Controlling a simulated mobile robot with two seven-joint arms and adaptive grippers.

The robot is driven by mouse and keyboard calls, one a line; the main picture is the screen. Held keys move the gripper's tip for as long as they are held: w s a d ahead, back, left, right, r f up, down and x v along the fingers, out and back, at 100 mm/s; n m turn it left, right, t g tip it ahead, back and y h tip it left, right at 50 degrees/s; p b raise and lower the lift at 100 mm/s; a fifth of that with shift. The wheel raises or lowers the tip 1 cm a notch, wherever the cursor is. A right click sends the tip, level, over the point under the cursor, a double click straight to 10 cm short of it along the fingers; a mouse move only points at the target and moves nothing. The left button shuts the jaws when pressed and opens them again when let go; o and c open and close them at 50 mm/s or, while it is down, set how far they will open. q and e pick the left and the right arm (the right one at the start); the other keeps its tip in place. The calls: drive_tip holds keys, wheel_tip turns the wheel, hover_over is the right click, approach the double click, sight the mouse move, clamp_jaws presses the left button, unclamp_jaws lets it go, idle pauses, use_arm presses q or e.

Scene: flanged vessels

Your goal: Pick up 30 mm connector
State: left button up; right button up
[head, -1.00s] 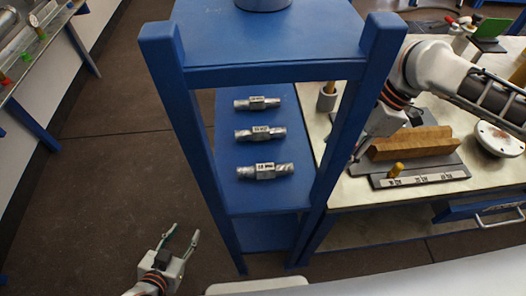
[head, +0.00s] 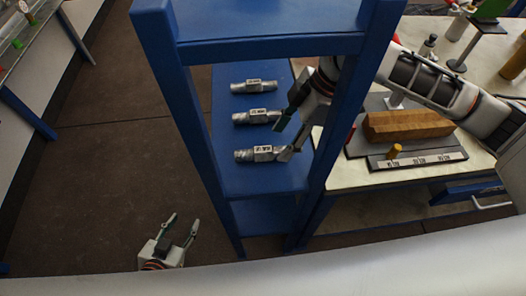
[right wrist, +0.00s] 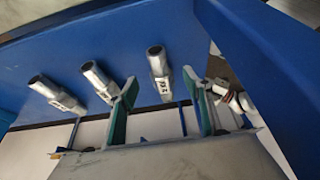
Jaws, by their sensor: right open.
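Three grey metal connectors lie in a row on the blue shelf (head: 225,185): a far one (head: 253,86), a middle one (head: 250,117) and a near one (head: 256,154). Each has a white label, too small to read surely, so I cannot tell which is the 30 mm one. My right gripper (head: 292,131) is open and empty at the right ends of the middle and near connectors. In the right wrist view, the near connector (right wrist: 160,72) shows beyond the gap between the open fingers (right wrist: 163,108). My left gripper (head: 181,224) is open and empty, low left of the shelf.
Blue posts and a top board frame the shelf; the front right post (head: 345,125) stands close to my right arm. A table on the right holds a wooden block (head: 408,126), a labelled grey rack (head: 425,160) and a yellow-topped peg (head: 394,151). Floor left of the shelf is clear.

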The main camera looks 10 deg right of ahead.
sight(276, 148)
drive_tip(key=x, duration=0.3)
drive_tip(key=shift+f+b, duration=0.25)
drive_tip(key=shift+b, duration=0.1)
drive_tip(key=shift+a+f, duration=0.15)
drive_tip(key=shift+f, duration=0.2)
clamp_jaws()
use_arm(q)
drive_tip(key=shift+a+f, duration=0.2)
drive_tip(key=shift+f, duration=0.3)
use_arm(e)
drive_tip(key=shift+r, duration=0.1)
drive_tip(key=shift+r, duration=0.1)
